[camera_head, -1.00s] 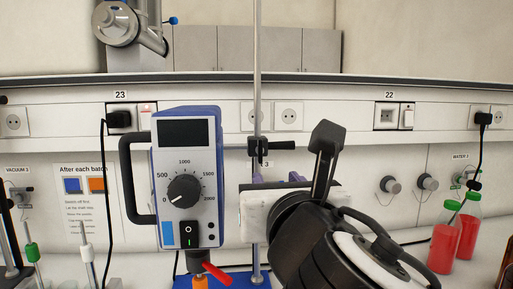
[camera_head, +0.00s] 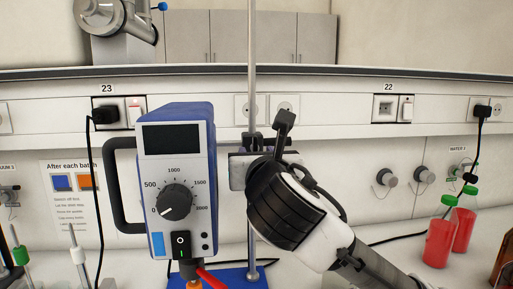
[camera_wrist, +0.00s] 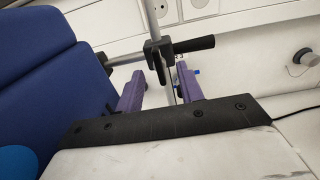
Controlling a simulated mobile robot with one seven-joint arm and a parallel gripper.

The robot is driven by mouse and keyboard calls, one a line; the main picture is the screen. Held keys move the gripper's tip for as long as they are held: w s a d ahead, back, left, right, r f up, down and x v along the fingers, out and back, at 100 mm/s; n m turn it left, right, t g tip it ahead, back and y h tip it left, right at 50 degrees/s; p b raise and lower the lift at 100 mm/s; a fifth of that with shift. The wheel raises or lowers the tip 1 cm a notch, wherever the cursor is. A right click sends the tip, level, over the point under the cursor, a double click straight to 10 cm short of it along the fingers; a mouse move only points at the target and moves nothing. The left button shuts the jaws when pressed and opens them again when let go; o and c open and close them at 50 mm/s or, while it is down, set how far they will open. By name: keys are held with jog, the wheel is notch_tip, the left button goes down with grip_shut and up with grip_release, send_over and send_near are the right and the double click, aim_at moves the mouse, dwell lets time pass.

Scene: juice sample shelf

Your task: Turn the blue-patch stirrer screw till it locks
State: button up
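The blue stirrer (camera_head: 180,120) with a light-blue patch (camera_head: 158,243) on its front hangs beside an upright metal rod (camera_head: 252,75). In the wrist view, its blue housing (camera_wrist: 45,75) fills the left. A black clamp (camera_wrist: 156,56) sits on the rod, with a black screw handle (camera_wrist: 195,44) pointing right. My gripper (camera_wrist: 160,78) is open, its two purple fingers apart with nothing visibly held. The fingertips are close to the clamp, just short of the handle in the picture. Contact cannot be told. In the head view, my wrist hides the fingers and most of the clamp.
Red bottles with green caps (camera_head: 440,235) stand at the right. A notice (camera_head: 73,190) and probes are at the left. A wall rail with sockets (camera_head: 395,108) runs behind. The stirrer's black side handle (camera_head: 122,185) sticks out left.

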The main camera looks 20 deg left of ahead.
jog(key=shift+x, duration=0.75)
grip_shut()
